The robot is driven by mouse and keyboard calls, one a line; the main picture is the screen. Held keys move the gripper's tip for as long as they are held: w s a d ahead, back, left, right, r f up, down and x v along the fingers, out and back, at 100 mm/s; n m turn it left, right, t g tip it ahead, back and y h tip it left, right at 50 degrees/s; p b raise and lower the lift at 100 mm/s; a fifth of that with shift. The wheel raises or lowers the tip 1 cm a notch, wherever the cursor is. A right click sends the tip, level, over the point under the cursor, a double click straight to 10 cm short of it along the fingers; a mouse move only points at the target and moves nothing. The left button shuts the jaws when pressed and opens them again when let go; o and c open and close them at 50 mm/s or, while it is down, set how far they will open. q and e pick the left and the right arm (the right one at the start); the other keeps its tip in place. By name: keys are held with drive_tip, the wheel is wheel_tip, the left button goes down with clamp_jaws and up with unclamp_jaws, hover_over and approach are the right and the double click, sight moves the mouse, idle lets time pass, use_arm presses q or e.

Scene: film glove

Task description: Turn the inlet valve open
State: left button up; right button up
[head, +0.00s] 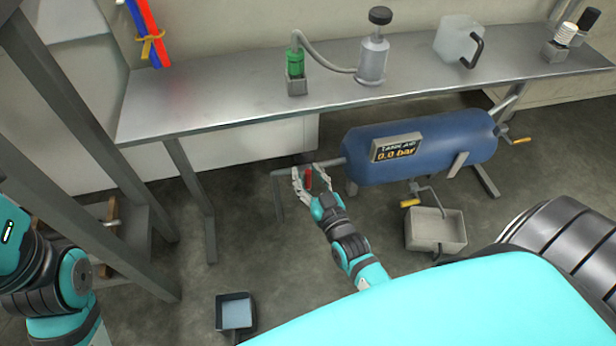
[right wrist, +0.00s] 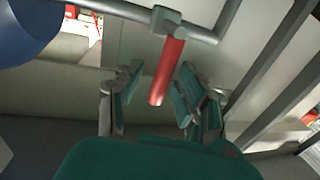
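The inlet valve's red lever handle (head: 308,179) is on the grey pipe at the left end of the blue tank. It also shows in the right wrist view (right wrist: 167,70), hanging from a grey valve body (right wrist: 168,19) on the pipe. My right gripper (head: 314,177) is at the handle with its fingers open, one on each side. In the right wrist view, gaps show between the fingers and the handle. The tank's display (head: 396,147) reads 0.0 bar. My left arm shows at the left of the head view, but its gripper is not visible.
The blue tank (head: 450,143) lies under a steel bench (head: 220,98). A small dark tray (head: 236,312) is on the floor. A shelf post (head: 90,150) stands at left.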

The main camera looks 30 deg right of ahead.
drive_tip(key=shift+c, duration=0.5)
clamp_jaws()
drive_tip(key=shift+f, duration=0.1)
